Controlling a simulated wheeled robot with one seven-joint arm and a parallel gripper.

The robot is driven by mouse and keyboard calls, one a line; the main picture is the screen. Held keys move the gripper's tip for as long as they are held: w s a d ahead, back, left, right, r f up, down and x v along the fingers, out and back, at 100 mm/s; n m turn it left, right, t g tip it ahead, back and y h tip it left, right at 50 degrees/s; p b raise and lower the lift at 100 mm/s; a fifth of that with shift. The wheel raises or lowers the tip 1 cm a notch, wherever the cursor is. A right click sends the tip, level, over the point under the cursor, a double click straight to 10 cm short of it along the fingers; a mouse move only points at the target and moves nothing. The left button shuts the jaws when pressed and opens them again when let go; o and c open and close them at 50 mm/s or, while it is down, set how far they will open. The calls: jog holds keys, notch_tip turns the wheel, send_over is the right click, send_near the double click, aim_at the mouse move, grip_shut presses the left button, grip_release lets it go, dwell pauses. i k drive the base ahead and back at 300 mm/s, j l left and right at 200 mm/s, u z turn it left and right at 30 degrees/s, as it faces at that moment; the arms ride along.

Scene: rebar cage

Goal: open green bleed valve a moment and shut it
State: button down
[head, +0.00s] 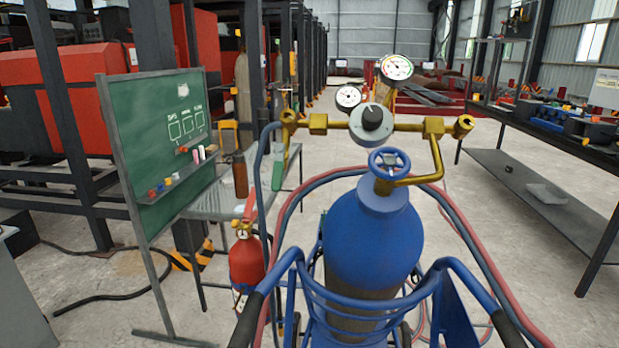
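A blue gas cylinder (373,245) stands upright in a blue cart frame (455,310) in the middle of the head view. A blue handwheel (389,162) sits on its neck. Above it is a brass manifold (410,127) with a regulator with a black knob (372,117) and two round gauges, one large (396,68) and one smaller (348,97). I cannot make out a green bleed valve on the brass parts. My gripper is not in view.
Red and blue-grey hoses curve around the cylinder. A red extinguisher (247,262) stands left of it. A green chalkboard (155,125) and a grey table (215,200) are at the left, a long workbench (560,140) at the right. Floor between cart and workbench looks mostly clear.

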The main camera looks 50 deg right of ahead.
aim_at(277, 169)
jog(key=z, duration=1.6)
jog(key=i+j, duration=0.1)
jog(key=j, duration=0.45)
jog(key=i+j, duration=0.1)
jog(key=j, duration=0.4)
jog(key=i+j, duration=0.1)
jog(key=j, duration=0.45)
jog(key=i+j, duration=0.2)
jog(key=j+z, duration=0.05)
jog(key=j, duration=0.05)
